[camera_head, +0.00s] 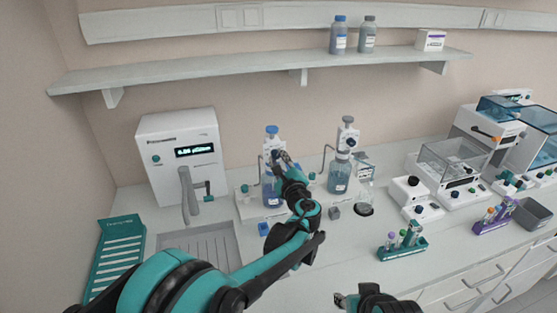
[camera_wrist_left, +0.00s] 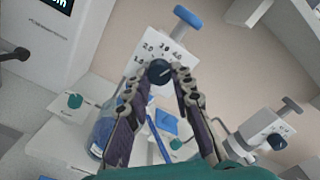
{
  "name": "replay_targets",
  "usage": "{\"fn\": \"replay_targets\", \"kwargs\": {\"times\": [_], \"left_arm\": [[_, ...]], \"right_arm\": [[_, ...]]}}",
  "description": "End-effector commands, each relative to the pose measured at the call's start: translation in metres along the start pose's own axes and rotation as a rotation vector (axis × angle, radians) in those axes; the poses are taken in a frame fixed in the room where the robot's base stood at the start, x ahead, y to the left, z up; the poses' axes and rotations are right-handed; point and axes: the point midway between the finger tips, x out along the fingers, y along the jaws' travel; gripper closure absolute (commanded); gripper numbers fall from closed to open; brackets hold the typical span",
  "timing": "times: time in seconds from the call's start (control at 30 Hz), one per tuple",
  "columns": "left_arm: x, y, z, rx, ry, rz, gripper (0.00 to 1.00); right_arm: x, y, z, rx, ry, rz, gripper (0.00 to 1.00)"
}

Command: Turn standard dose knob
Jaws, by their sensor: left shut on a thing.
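A white bottle-top dispenser with a blue plunger top (camera_head: 271,145) stands on a bottle of blue liquid (camera_head: 272,197) on the bench. In the left wrist view its white face carries numbers around a round dark dose knob (camera_wrist_left: 158,72). My left gripper (camera_wrist_left: 157,80) has one finger on each side of this knob and is shut on it. In the head view the left gripper (camera_head: 284,160) is at the dispenser and hides the knob. My right gripper (camera_head: 350,300) shows only in part at the bottom edge, over the bench front, and its fingers are unclear.
A second dispenser with a grey top (camera_head: 347,145) stands to the right, and also shows in the left wrist view (camera_wrist_left: 268,130). A white water unit (camera_head: 180,150) with a tap and sink is on the left. A teal tube rack (camera_head: 402,245) sits at the front.

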Motion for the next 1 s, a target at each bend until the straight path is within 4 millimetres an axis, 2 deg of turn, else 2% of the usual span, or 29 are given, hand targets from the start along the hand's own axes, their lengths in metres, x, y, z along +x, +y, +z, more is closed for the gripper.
{"fn": "replay_targets", "kwargs": {"times": [0.3,0.33,0.4,0.77,0.87,1.0], "left_arm": [[0.0,0.001,-0.001,-0.001,0.001,0.001,1.0],[0.0,0.001,-0.001,-0.002,0.001,0.001,0.72],[0.0,0.001,-0.001,-0.001,0.001,0.001,0.56],[-0.004,0.0,-0.001,-0.001,0.001,0.0,0.56],[-0.016,-0.001,-0.001,-0.001,0.002,-0.002,0.56],[-0.045,-0.001,-0.001,-0.001,0.003,-0.003,0.56]], "right_arm": [[0.0,0.0,0.0,0.0,0.0,0.0,0.6],[0.0,0.0,0.0,0.0,0.0,0.0,0.6],[0.0,0.0,0.0,0.0,0.0,0.0,0.6],[0.0,0.0,0.0,0.0,0.0,0.0,0.6],[0.0,0.0,0.0,0.0,0.0,0.0,0.6],[0.0,0.0,0.0,0.0,0.0,0.0,0.6]]}}
